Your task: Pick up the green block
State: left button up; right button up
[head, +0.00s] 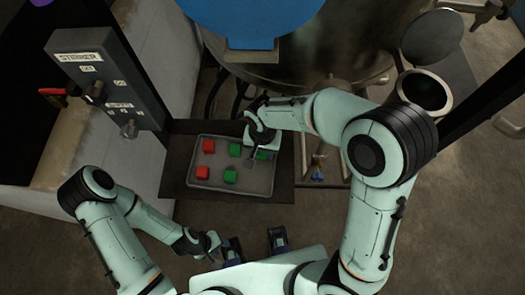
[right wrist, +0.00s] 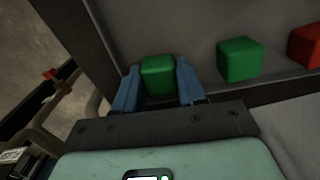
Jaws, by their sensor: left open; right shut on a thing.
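Green blocks lie in a grey tray (head: 253,190): one at the upper middle (head: 235,150), one at the lower middle (head: 230,175). My right gripper (head: 257,158) is over the tray's right part, shut on a green block (right wrist: 158,75). The right wrist view shows this block between the blue fingers (right wrist: 155,85); I cannot tell whether it touches the tray floor. Another green block (right wrist: 239,60) stands apart to its right there. My left gripper (head: 255,243) is open and empty, near the bottom of the head view, away from the tray.
Two red blocks lie at the tray's left side, an upper one (head: 208,146) and a lower one (head: 202,172). A grey switch panel (head: 105,80) is at the left. A large metal vessel (head: 320,60) stands behind the tray. A blue-handled valve (head: 318,170) is to the right.

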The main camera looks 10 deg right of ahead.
aim_at(262, 153)
jog(key=shift+r, duration=0.5)
jog(key=r, duration=0.2)
jog(key=shift+s+a+r, duration=0.1)
jog(key=shift+s+r, duration=0.2)
jog(key=shift+r, duration=0.05)
jog(key=s+a+b, duration=0.1)
jog(key=s+a, duration=0.1)
jog(key=s, duration=0.6)
jog(key=s+a+b, duration=0.1)
jog(key=s+a, duration=0.1)
jog(key=s, duration=0.6)
jog(key=shift+s+a, duration=0.4)
jog(key=shift+f, duration=0.1)
